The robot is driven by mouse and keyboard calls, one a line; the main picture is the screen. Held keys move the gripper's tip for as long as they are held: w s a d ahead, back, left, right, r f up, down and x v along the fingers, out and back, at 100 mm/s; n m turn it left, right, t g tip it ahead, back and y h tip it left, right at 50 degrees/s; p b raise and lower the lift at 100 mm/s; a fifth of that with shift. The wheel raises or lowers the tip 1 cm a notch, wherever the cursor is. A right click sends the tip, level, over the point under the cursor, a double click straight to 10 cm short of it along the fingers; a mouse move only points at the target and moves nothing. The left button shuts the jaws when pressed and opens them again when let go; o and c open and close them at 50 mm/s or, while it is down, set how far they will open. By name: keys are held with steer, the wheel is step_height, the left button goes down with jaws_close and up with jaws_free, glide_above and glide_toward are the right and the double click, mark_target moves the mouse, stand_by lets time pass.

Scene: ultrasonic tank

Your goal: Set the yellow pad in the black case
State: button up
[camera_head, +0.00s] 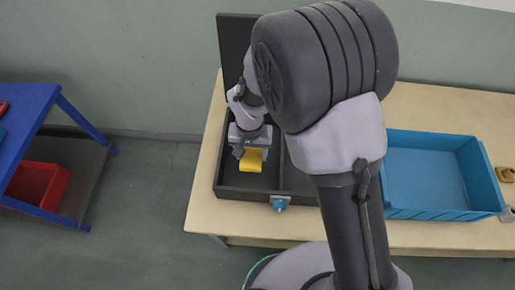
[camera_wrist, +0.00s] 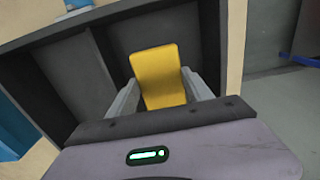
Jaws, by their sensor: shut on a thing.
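The yellow pad (camera_head: 252,160) is between the fingers of my gripper (camera_head: 254,150), which is shut on it. It also shows in the wrist view (camera_wrist: 160,76) with a grey finger on each side. The black case (camera_head: 232,192) stands open on the table, its lid raised at the back; its wall shows in the wrist view (camera_wrist: 22,88). The pad is over the left compartment of the case. I cannot tell whether it touches the case floor. My arm hides much of the right part of the case.
A blue bin (camera_head: 425,170) stands on the wooden table (camera_head: 207,180) right of the case. A small blue-grey piece (camera_head: 280,203) is at the case's front wall. Small brown items (camera_head: 505,174) lie at the far right. A blue shelf with a red bin (camera_head: 38,184) stands left.

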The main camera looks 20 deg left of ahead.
steer(key=f, duration=0.2)
steer(key=f+b, duration=0.1)
steer(key=f, duration=0.2)
steer(key=f+b, duration=0.1)
steer(key=f, duration=0.2)
steer(key=shift+s, duration=0.3)
steer(key=shift+r, duration=0.1)
steer(key=o, duration=0.9)
steer(key=shift+f, duration=0.2)
steer(key=o, duration=0.4)
steer(key=shift+w, duration=0.1)
steer(key=shift+r, duration=0.15)
